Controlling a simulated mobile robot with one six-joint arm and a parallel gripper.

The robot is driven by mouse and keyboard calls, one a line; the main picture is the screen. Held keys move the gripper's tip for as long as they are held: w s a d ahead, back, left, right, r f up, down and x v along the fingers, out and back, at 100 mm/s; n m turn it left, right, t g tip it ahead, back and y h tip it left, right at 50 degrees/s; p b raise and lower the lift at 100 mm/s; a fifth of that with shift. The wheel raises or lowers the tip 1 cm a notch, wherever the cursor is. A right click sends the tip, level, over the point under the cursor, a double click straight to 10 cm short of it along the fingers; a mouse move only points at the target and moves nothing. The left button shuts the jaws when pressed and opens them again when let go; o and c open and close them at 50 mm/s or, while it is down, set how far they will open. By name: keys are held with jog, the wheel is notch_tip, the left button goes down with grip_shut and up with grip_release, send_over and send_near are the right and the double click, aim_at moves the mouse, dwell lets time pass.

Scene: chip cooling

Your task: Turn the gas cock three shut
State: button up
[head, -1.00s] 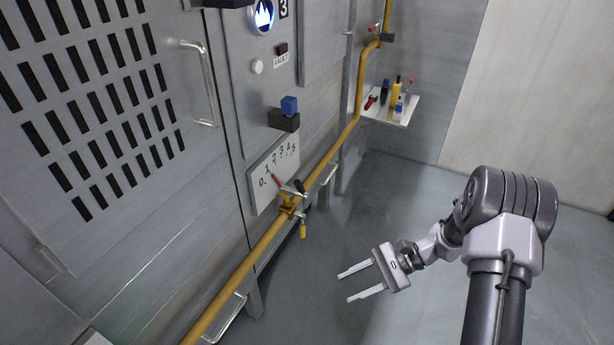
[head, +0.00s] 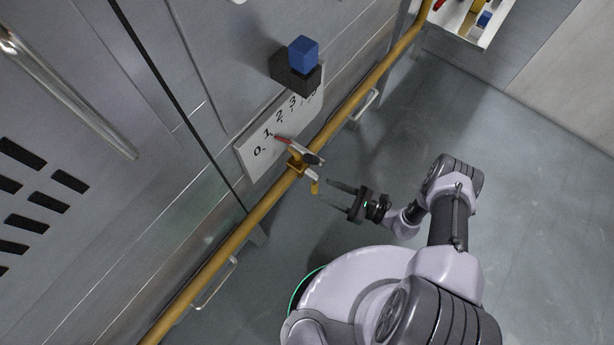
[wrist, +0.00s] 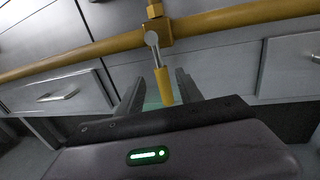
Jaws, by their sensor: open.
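A brass-coloured gas cock (head: 297,163) sits on the yellow pipe (head: 258,213). A short lever with a yellow grip (head: 315,188) hangs below the pipe. My gripper (head: 328,193) is open just right of this yellow grip in the head view. In the wrist view, the yellow grip (wrist: 163,87) hangs from a grey pivot on the pipe (wrist: 90,52) and appears between my open fingers (wrist: 157,76), with a gap on each side. I cannot read a cock number.
Behind the cock is a white scale plate (head: 251,165) marked with numbers. A black block with a blue cube (head: 303,55) juts out above it. Metal handles (head: 217,284) lie near the pipe. A shelf with bottles (head: 470,25) is at the top right. The floor on the right is clear.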

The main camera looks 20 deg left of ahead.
aim_at(312, 182)
jog(key=w+a+b, duration=0.1)
jog(key=w+a, duration=0.1)
jog(key=a, duration=0.6)
jog(key=shift+a+b, duration=0.3)
jog(key=shift+c, duration=0.2)
grip_shut()
dwell(0.7)
